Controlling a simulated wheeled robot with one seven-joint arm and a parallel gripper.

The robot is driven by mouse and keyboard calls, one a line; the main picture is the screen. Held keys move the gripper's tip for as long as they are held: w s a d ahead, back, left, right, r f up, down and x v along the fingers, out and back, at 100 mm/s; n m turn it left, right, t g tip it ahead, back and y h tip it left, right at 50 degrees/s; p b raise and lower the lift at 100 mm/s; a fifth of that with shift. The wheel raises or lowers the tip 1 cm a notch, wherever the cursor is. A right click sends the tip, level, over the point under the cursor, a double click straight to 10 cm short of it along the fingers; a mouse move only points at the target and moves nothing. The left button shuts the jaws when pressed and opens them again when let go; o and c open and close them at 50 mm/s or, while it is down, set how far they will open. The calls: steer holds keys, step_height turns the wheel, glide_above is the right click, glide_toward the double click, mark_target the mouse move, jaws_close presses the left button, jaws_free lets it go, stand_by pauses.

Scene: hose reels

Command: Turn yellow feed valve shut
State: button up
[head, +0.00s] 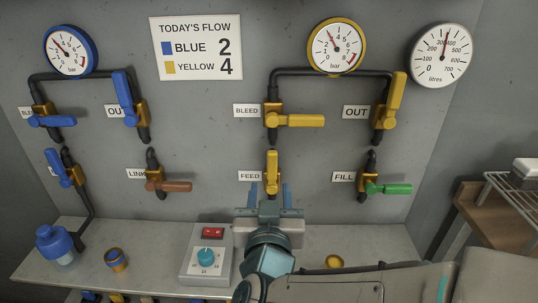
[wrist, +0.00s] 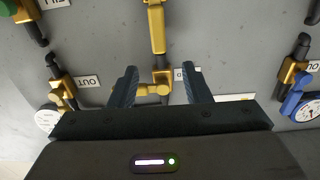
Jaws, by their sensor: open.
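The yellow feed valve (head: 272,172) is on the grey wall, right of the FEED label (head: 249,176). Its yellow handle stands upright. In the wrist view, which looks upside down, its handle (wrist: 157,30) shows at the top centre. My gripper (head: 270,195) is open and empty, just below and in front of the feed valve in the head view. In the wrist view its two dark fingers (wrist: 160,72) are spread apart, with the feed handle beyond their tips and not between them. My gripper partly hides the valve's lower end in the head view.
The yellow bleed valve (head: 295,121) above has a sideways handle. The yellow out valve (head: 393,98) is upright at upper right. The green fill handle (head: 388,188) and brown link handle (head: 169,186) flank the feed valve. A control box (head: 207,255) stands on the shelf (head: 148,262).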

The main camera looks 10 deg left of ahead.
mark_target(272, 161)
steer(key=p+x, duration=0.6)
steer(key=p, duration=0.2)
steer(key=shift+w, duration=0.4)
steer(key=x, duration=0.5)
steer(key=shift+w+f, duration=0.1)
steer(key=shift+w, duration=0.05)
